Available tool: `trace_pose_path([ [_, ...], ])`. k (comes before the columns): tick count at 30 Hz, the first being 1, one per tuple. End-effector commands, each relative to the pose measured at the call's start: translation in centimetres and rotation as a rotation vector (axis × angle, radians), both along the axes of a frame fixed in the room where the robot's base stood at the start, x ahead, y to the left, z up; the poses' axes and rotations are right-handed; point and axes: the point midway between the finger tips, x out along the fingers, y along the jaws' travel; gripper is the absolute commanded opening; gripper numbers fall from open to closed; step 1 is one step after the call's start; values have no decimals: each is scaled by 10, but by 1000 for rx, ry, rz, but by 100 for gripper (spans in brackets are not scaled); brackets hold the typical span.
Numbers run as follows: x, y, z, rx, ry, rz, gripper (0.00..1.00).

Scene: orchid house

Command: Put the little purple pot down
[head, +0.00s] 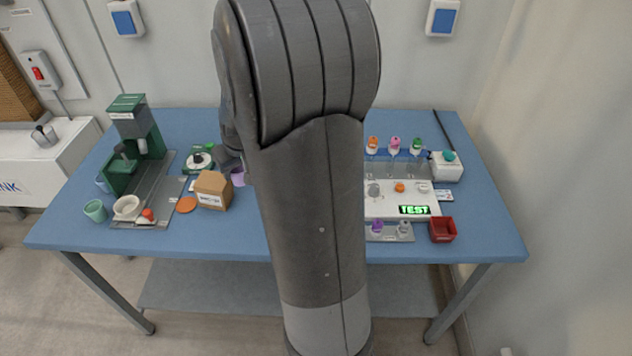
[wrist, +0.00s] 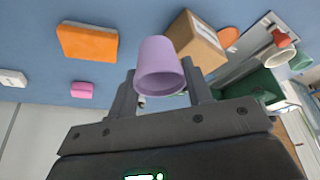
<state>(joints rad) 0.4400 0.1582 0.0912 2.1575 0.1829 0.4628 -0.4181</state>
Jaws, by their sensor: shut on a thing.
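The little purple pot (wrist: 160,62) is between the two fingers of my gripper (wrist: 159,72) in the wrist view, and the gripper is shut on it. Its open mouth faces the wrist camera. In the head view the pot (head: 238,177) shows in part beside my arm, just right of the cardboard box. My arm hides much of the gripper there. I cannot tell whether the pot's base touches the blue table (head: 225,233).
The cardboard box (head: 212,190) stands close beside the pot; an orange disc (head: 186,205) lies left of it. A green machine (head: 133,140) stands at the left. A white device (head: 400,205) with a TEST display and a red tray (head: 442,230) are at the right. The front-left table strip is clear.

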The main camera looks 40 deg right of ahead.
Motion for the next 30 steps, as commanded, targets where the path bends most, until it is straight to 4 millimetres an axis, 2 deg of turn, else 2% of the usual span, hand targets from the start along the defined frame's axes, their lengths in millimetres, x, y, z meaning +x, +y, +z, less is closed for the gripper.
trace_pose_path([
  [1, -5, -17, 0, 0, 1, -22, 24],
  [3, -12, -37, 0, 0, 3, -43, 24],
  [15, -67, -142, 0, 1, 5, -158, 24],
  [24, -122, -211, 2, 3, -1, -243, 24],
  [30, -156, -243, 3, 2, -7, -286, 24],
])
